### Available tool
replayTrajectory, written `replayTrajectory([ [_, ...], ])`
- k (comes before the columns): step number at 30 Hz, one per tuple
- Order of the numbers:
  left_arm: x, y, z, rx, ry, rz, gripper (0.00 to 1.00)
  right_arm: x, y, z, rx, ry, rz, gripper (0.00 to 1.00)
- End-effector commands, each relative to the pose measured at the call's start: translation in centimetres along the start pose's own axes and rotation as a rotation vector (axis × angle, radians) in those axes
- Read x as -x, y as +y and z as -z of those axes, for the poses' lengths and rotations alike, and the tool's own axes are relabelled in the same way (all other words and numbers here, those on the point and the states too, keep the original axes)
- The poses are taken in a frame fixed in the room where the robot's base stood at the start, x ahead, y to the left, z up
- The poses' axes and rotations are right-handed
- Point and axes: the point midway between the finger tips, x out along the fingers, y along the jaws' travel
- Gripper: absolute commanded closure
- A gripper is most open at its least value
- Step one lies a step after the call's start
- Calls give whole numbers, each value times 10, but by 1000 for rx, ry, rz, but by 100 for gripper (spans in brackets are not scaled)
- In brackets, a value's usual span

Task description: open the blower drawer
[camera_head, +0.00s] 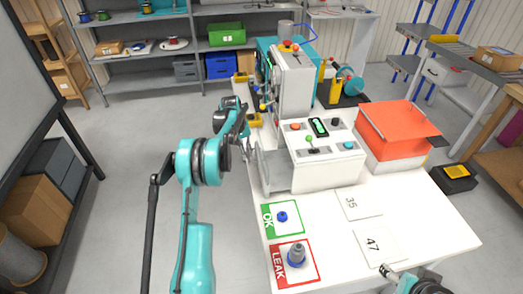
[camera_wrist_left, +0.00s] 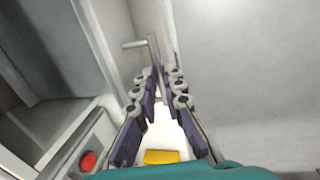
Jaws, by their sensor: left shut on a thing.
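The blower (camera_head: 325,165) is a white box with buttons and a small green display, standing on the white table. Its grey drawer (camera_head: 277,172) stands out from the box's left side, partly open, with its front plate at the left end. My left gripper (camera_head: 245,150) is at that plate, shut on the drawer handle. In the left wrist view the handle (camera_wrist_left: 135,44) is a thin metal bar running down between the fingers (camera_wrist_left: 160,85); the gripped part is mostly hidden. My right gripper (camera_head: 386,269) is at the table's front edge, away from the drawer; its jaws are unclear.
A green OK mat (camera_head: 291,229) holds a small blue part; a red LEAK mat (camera_head: 313,271) holds a grey-and-blue part. Cards 35 (camera_head: 352,214) and 47 (camera_head: 388,258) lie flat. An orange-topped box (camera_head: 399,130) stands right of the blower. The floor left of the drawer is clear.

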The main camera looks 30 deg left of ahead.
Motion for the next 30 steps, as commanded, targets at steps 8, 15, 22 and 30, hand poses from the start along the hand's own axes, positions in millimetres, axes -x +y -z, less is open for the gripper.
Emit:
replayTrajectory([
  [8, 16, -82, 0, 5, 0, 1, 100, 1, 0, 1, 0, 0, 0, 32],
  [15, 25, -125, 0, 2, 0, 1, 100, 1, 0, 1, 0, 0, 0, 32],
  [22, 28, -141, 0, 1, 0, 0, 100, 2, 0, 1, 0, 0, 0, 32],
  [30, 28, -142, 0, 0, 0, 0, 100, 2, 0, 1, 0, 0, 0, 32],
])
